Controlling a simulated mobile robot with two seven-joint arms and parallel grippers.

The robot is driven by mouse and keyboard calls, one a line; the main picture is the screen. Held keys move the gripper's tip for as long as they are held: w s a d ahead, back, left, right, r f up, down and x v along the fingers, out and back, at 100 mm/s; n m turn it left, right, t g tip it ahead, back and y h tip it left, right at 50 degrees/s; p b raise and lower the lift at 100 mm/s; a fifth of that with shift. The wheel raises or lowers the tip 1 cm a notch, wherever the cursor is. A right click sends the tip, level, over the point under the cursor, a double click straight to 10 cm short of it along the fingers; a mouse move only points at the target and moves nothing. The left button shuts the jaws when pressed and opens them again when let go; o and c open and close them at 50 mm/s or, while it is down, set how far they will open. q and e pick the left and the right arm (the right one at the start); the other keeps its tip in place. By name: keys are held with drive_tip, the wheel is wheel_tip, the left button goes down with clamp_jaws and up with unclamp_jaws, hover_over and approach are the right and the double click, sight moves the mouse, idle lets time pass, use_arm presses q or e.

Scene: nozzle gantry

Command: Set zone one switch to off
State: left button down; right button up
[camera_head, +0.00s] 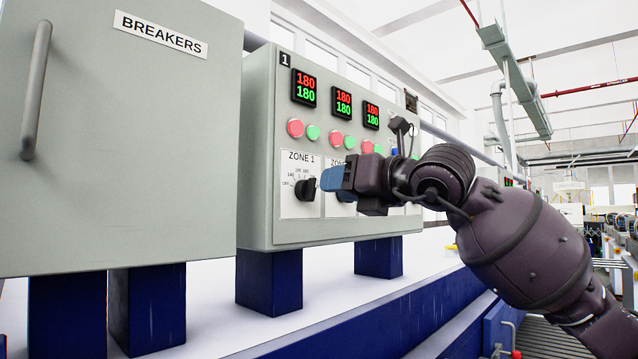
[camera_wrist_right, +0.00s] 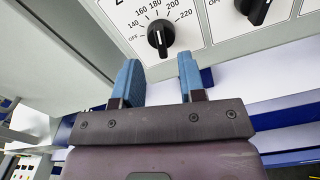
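The zone one switch (camera_head: 306,189) is a black rotary knob on a white dial plate marked ZONE 1 at the left of the grey control panel. In the right wrist view the same knob (camera_wrist_right: 160,36) lies ahead of the fingertips, with OFF at the lower left of its scale and numbers from 140 to 220 around it. I cannot tell its setting for sure. My right gripper (camera_wrist_right: 160,78) is open and empty, its blue fingertips apart and short of the knob. In the head view the right gripper (camera_head: 334,181) is just right of the knob. My left gripper is out of view.
A second knob (camera_wrist_right: 256,10) is right of the first. Red and green buttons and digital displays (camera_head: 303,88) sit above the dials. A grey BREAKERS cabinet (camera_head: 120,150) with a handle stands close on the left. A white ledge (camera_head: 215,305) runs below.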

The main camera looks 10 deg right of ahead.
sight(316, 187)
drive_tip(key=shift+p+x, duration=0.35)
drive_tip(key=shift+x, duration=2.15)
clamp_jaws()
